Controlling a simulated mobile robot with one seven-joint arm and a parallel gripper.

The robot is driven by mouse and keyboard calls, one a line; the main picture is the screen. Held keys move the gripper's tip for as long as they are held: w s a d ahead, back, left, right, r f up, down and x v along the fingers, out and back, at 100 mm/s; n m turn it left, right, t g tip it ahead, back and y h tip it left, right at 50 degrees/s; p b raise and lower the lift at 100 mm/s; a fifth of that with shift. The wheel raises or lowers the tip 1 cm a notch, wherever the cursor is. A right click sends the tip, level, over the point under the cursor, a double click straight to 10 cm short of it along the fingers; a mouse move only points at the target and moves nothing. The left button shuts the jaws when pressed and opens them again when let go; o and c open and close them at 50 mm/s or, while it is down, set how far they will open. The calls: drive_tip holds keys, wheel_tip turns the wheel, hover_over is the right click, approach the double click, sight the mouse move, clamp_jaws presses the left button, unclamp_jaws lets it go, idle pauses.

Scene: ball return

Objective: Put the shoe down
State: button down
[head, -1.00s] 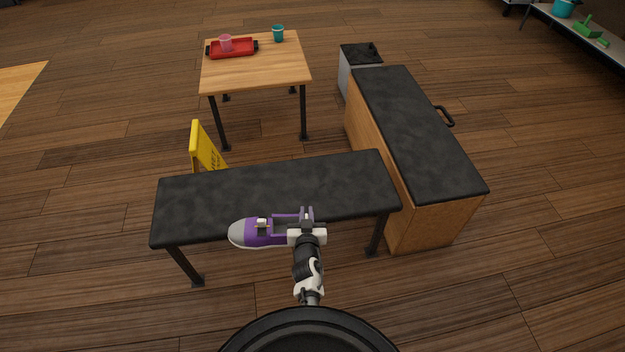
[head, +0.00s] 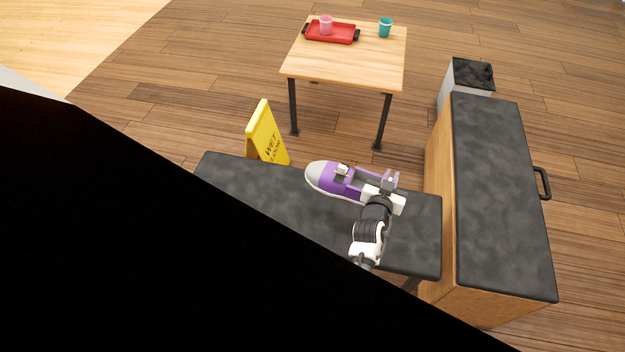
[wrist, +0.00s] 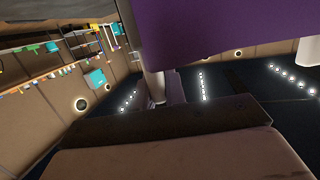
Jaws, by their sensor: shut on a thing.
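A purple shoe with a grey toe (head: 335,180) is held by my gripper (head: 382,188) in the head view. The toe points left and the gripper is at the shoe's right, heel end. The shoe appears over the far right part of the black bench (head: 275,202); I cannot tell whether it touches the bench top. In the wrist view, the shoe's purple side (wrist: 220,30) fills the upper right, close to the camera. The fingertips are partly hidden by the shoe and the wrist.
A wooden cabinet with a black top (head: 500,200) stands right of the bench. A yellow wet-floor sign (head: 265,135) stands behind it. A wooden table (head: 350,65) holds a red tray (head: 345,39), a pink cup (head: 326,25) and a teal cup (head: 385,28). A large black shape blocks the lower left.

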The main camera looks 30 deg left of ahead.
drive_tip(key=s+a+r+n+y+b, duration=0.1)
drive_tip(key=s+a+r+n+y, duration=0.15)
drive_tip(key=a+r, duration=0.7)
drive_tip(key=shift+m+g+y, duration=0.25)
drive_tip(key=shift+g, duration=0.15)
drive_tip(key=f, duration=0.5)
drive_tip(key=f+b, duration=0.1)
drive_tip(key=f, duration=0.5)
drive_tip(key=a+f+b, duration=0.1)
drive_tip(key=f, duration=0.4)
drive_tip(key=shift+s+a+f, duration=0.1)
drive_tip(key=shift+s+f, duration=0.05)
drive_tip(key=shift+f, duration=0.15)
drive_tip(key=shift+f+b, duration=1.05)
drive_tip(key=shift+f, duration=1.3)
drive_tip(key=shift+f+b, duration=0.15)
drive_tip(key=shift+b, duration=0.15)
drive_tip(key=c, duration=1.5)
unclamp_jaws()
drive_tip(key=shift+o, duration=0.2)
